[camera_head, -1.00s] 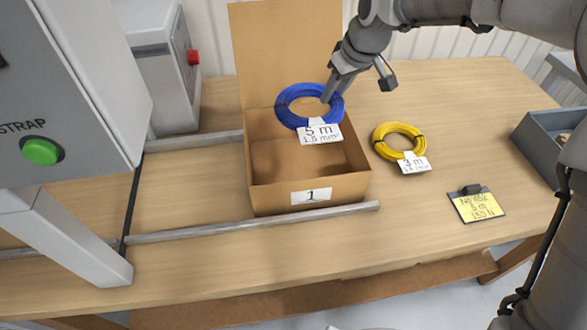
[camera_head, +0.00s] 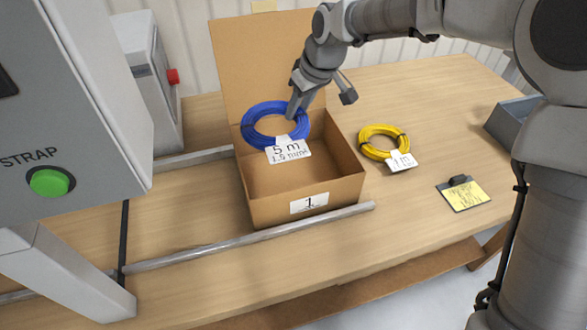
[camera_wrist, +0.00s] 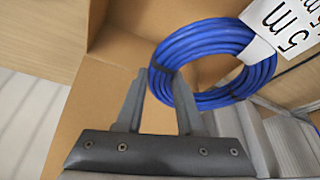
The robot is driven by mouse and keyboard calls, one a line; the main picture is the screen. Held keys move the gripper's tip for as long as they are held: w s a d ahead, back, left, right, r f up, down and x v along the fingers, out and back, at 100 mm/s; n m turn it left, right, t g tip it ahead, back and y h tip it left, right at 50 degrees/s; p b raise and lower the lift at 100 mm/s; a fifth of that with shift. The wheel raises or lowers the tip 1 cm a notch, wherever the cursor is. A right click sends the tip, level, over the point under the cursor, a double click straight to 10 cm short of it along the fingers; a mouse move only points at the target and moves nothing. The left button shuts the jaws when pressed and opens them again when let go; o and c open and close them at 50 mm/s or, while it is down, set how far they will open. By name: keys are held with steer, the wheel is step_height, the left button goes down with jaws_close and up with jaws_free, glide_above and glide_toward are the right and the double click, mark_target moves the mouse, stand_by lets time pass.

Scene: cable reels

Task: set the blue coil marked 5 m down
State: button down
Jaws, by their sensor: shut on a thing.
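The blue coil (camera_head: 262,108) has a white tag (camera_head: 288,151) reading 5 m, 1.5 mm². My gripper (camera_head: 293,112) is shut on the right side of its ring and holds it over the open cardboard box (camera_head: 305,207) marked 1. In the head view the coil overlaps the box's rear and left part; its exact height above the box floor is hard to tell. In the wrist view the coil (camera_wrist: 215,42) hangs at the fingertips of my gripper (camera_wrist: 160,105), with its tag at upper right. The part of the ring between the fingers is partly hidden.
A yellow coil (camera_head: 367,142) with a tag lies on the table right of the box. A clipboard with a yellow note (camera_head: 465,196) lies further right, near a grey bin (camera_head: 508,120). Metal rails (camera_head: 240,240) flank the box. A grey machine with a green button (camera_head: 49,182) stands at left.

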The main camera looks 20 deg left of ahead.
mark_target(294, 165)
step_height(294, 165, down, 16)
steer(key=shift+f+b, duration=0.1)
steer(key=shift+b, duration=0.7)
steer(key=shift+f, duration=0.2)
steer(key=c, duration=0.5)
jaws_free()
steer(key=shift+r, duration=0.15)
steer(key=p+v, duration=0.1)
steer(key=v, duration=1.1)
steer(key=shift+d, duration=0.1)
